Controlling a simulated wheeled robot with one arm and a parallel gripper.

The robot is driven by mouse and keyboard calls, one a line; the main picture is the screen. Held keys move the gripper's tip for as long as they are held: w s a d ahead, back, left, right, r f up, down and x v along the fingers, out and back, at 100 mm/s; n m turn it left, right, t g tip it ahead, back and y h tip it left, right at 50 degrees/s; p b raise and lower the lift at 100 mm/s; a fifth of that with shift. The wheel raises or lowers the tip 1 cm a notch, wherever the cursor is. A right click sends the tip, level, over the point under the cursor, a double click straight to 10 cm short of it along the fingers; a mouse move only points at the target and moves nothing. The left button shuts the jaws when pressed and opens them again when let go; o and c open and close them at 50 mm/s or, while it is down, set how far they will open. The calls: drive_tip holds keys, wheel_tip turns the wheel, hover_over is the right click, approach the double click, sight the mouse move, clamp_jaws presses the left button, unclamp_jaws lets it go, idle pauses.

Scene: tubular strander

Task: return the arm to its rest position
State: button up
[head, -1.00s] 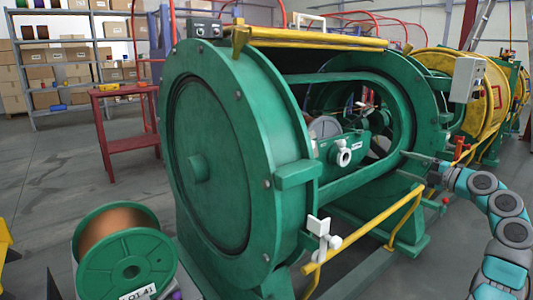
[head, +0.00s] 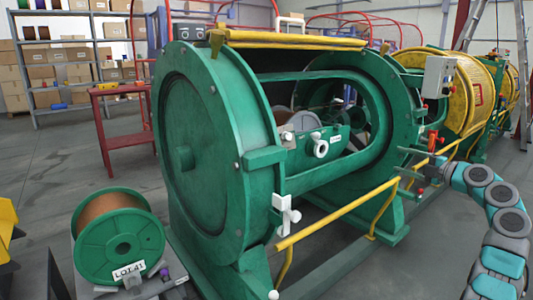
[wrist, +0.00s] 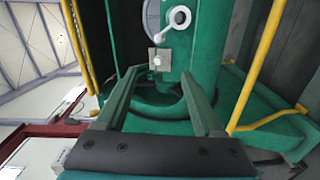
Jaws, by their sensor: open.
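My arm reaches in from the right edge of the head view, bent, with its teal and grey links low at the right. My gripper (head: 403,161) is at its end, beside the right part of the green strander (head: 215,160) and above the yellow rail. In the wrist view my gripper (wrist: 161,74) has its two fingers spread, with nothing held between them. Beyond the fingertips are a green machine body, a white ring (wrist: 179,17) and a small pale block with a round knob (wrist: 159,59).
A yellow rail (head: 335,214) runs along the strander's front, close below my gripper. A green spool (head: 117,246) of copper wire, labelled LOT 41, sits at the lower left. A red table (head: 122,132) and shelves with boxes stand behind. Open floor lies at the left.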

drive_tip(key=w+a+r+m+g+h, duration=0.1)
drive_tip(key=w+a+m+g, duration=0.1)
drive_tip(key=a+m, duration=0.35)
drive_tip(key=w+a+r+m+g+h, duration=0.1)
drive_tip(key=w+a+m+h, duration=0.15)
drive_tip(key=a+m, duration=0.3)
drive_tip(key=s+a+f+m+g+h, duration=0.1)
drive_tip(key=s+a+f+m+g, duration=0.15)
drive_tip(key=s+a, duration=0.55)
drive_tip(key=s+a+f+m+g, duration=0.2)
drive_tip(key=s+a+m+g, duration=0.15)
drive_tip(key=s+a, duration=0.45)
drive_tip(key=s+f+m+g+h, duration=0.2)
drive_tip(key=s+f, duration=0.3)
drive_tip(key=s, duration=1.1)
drive_tip(key=s+a+f+m+g+h, duration=0.1)
drive_tip(key=s+f, duration=0.4)
drive_tip(key=s, duration=1.1)
drive_tip(key=s+a+f+m+g+h, duration=0.1)
drive_tip(key=s+f+m+g+h, duration=0.2)
drive_tip(key=s, duration=1.3)
wheel_tip(320, 180, down, 3)
drive_tip(key=shift+s+f+m+g, duration=0.1)
drive_tip(key=shift+s+m+g, duration=0.3)
drive_tip(key=shift+m, duration=0.3)
drive_tip(key=shift+a, duration=0.1)
